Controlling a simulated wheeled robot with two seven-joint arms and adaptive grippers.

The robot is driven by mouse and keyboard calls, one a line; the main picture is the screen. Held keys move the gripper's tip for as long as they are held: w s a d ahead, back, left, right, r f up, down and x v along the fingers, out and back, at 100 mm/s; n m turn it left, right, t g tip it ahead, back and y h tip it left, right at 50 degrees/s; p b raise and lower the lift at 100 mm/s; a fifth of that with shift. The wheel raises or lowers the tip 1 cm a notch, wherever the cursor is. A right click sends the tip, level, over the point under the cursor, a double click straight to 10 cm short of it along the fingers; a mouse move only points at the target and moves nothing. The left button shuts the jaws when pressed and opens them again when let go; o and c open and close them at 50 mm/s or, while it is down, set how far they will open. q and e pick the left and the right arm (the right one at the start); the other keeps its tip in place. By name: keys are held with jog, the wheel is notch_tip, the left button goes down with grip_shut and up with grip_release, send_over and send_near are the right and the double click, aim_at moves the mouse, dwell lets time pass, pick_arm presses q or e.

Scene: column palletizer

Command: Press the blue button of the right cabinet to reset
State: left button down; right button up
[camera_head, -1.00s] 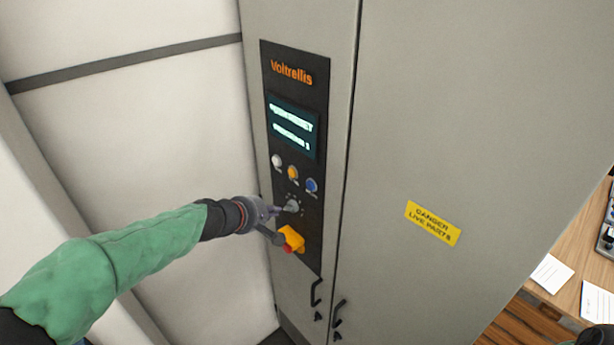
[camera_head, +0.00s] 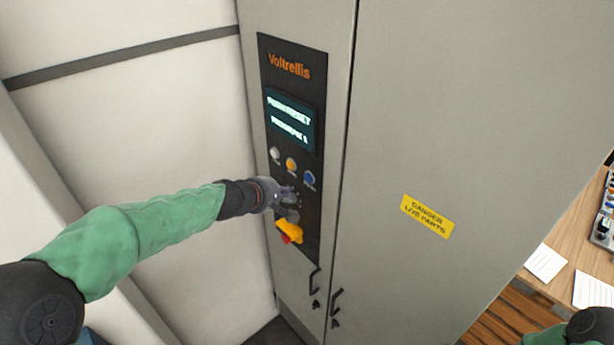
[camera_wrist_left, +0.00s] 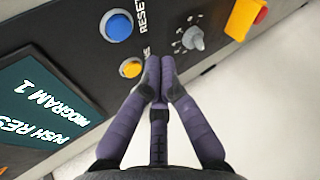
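The grey cabinet (camera_head: 440,120) carries a black control panel (camera_head: 292,70) with a lit screen (camera_head: 290,118). Below the screen sit a white button, a yellow button (camera_head: 291,165) and the blue button (camera_head: 309,178). In the left wrist view the blue button (camera_wrist_left: 117,25) is at the upper left, beside the word RESET. My left gripper (camera_head: 286,196) is in front of the panel, just below the buttons. Its fingertips (camera_wrist_left: 160,66) are together and empty, near the yellow button (camera_wrist_left: 131,68) in that view. Contact cannot be told. My right gripper is not in view.
A grey knob (camera_wrist_left: 191,39) and a red and yellow switch (camera_head: 289,231) lie below the buttons. Black door handles (camera_head: 314,280) stick out lower down. A white wall (camera_head: 120,110) is at left. A wooden desk (camera_head: 555,232) with papers is at right.

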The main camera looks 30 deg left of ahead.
pick_arm(q)
jog(key=shift+w+d+p, duration=0.15)
jog(key=shift+w+d, duration=0.1)
jog(key=shift+w, duration=0.4)
jog(key=shift+w+d+p, duration=0.1)
jog(key=shift+w+d, duration=0.2)
jog(key=shift+w, duration=0.35)
jog(key=shift+w+d+p, duration=0.15)
jog(key=shift+w+d, duration=0.1)
jog(key=shift+w, duration=0.4)
jog(key=shift+w, duration=0.1)
jog(key=shift+w+d, duration=0.15)
jog(key=shift+w, duration=0.15)
jog(key=shift+w+d, duration=0.15)
jog(key=shift+w, duration=0.15)
dwell(0.7)
jog(key=shift+s, duration=0.15)
jog(key=shift+s+a, duration=0.25)
jog(key=shift+s, duration=0.35)
jog(key=shift+a, duration=0.1)
jog(key=shift+s+a+b, duration=0.25)
jog(key=shift+s+a, duration=0.05)
jog(key=shift+s, duration=0.45)
jog(key=shift+s+a+b, duration=0.3)
jog(key=shift+s, duration=0.5)
jog(key=shift+s+a+b, duration=0.25)
jog(key=shift+s+a, duration=0.05)
jog(key=shift+s, duration=0.45)
